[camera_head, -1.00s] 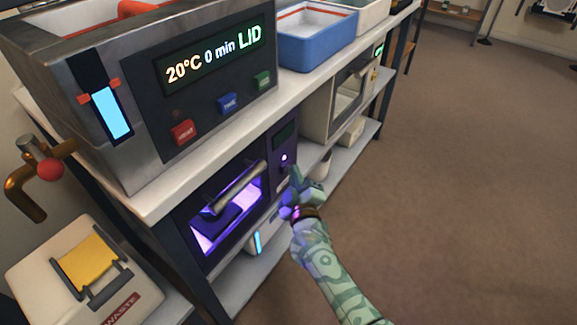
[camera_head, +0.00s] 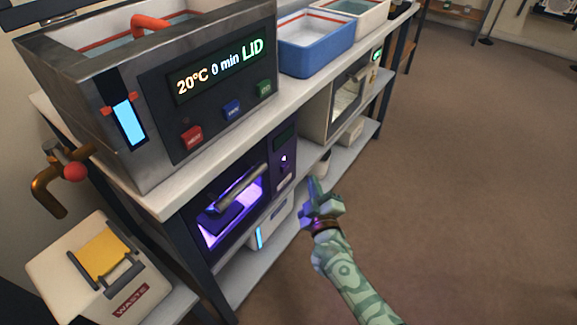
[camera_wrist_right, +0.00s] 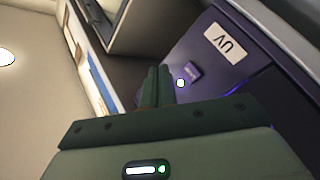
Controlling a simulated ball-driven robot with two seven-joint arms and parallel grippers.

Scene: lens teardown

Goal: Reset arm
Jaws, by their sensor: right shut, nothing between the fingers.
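My right gripper (camera_head: 316,190) is shut and empty in the head view. It hangs in the air to the right of the purple-lit UV box (camera_head: 285,183) on the lower shelf, apart from it. In the right wrist view the shut fingers (camera_wrist_right: 155,85) point toward the shelving, with the box's UV label (camera_wrist_right: 225,43) and a small glowing button (camera_wrist_right: 180,83) beside them. My left gripper is in neither view.
A metal bath (camera_head: 75,125) reading "20°C 0 min LID" stands on the upper shelf, with a blue tray (camera_head: 315,55) beyond it. A waste bin (camera_head: 65,268) is at lower left. Brown floor (camera_head: 470,180) on the right is open.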

